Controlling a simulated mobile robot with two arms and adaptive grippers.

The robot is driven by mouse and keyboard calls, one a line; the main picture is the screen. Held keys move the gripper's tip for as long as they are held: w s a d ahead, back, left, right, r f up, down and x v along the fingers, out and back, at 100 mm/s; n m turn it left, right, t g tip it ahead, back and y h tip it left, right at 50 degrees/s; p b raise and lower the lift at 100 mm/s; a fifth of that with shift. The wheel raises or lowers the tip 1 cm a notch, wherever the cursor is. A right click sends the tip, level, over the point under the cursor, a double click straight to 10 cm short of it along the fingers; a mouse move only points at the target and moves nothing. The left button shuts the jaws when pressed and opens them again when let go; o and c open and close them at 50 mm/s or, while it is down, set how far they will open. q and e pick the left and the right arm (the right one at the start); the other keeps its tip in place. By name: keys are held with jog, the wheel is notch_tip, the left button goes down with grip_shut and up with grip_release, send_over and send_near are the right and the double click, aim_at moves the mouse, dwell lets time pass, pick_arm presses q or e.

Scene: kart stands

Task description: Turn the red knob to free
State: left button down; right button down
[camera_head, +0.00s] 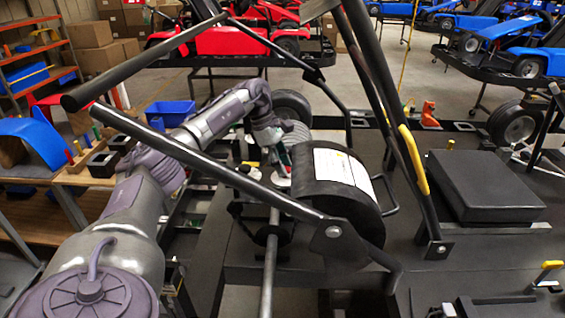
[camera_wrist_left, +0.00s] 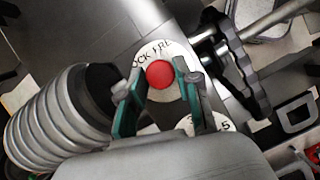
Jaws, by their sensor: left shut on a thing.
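The red knob (camera_wrist_left: 160,75) is round and sits on a white dial plate (camera_wrist_left: 150,50) whose visible lettering reads "OCK FRE". My left gripper (camera_wrist_left: 158,82) has its green fingers on either side of the knob and is shut on it. In the head view the left gripper (camera_head: 282,165) reaches down just left of a black drum with a white label (camera_head: 340,170). The knob is too hidden there to make out, and its pointing direction cannot be told. My right gripper is in neither view.
A dark bar (camera_head: 200,160) crosses in front of my left arm. A ribbed grey cylinder (camera_wrist_left: 55,120) and a black toothed wheel (camera_wrist_left: 240,65) stand close to the gripper. A second dial plate (camera_wrist_left: 205,125) is near the right finger. A yellow-handled bar (camera_head: 413,160) stands to the right.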

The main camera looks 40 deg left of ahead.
pick_arm(q)
jog(key=shift+w+m+g, duration=0.1)
jog(key=shift+m+g, duration=0.5)
jog(key=shift+m, duration=1)
jog(key=c, duration=0.8)
grip_release()
